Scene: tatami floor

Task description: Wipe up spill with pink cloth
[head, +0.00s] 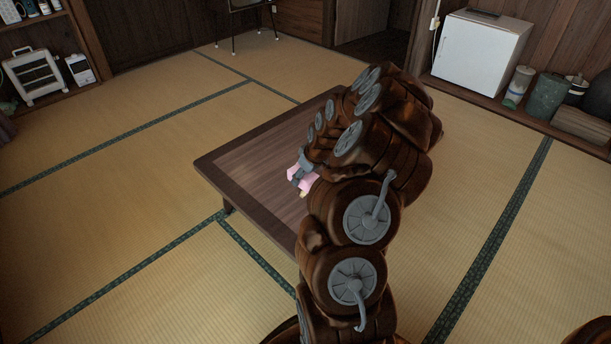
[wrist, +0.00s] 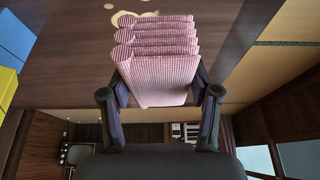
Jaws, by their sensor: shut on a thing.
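A pink, ribbed, folded cloth (wrist: 158,75) is between the two dark fingers of my gripper (wrist: 160,95), which is shut on it. In the head view, part of the pink cloth (head: 309,181) shows beside my gripper (head: 299,171) over the low wooden table (head: 245,165). A pale, irregular spill (wrist: 132,14) lies on the table top at the upper edge of the wrist view, just past the cloth and partly hidden by it. I cannot tell whether the cloth touches the table. My arm hides the table's right part in the head view.
In the wrist view, a blue block (wrist: 14,38) and a yellow block (wrist: 8,90) show at the left edge. Tatami floor (head: 120,140) around the table is clear. A white fridge (head: 482,55) and bins (head: 547,97) stand at the back right.

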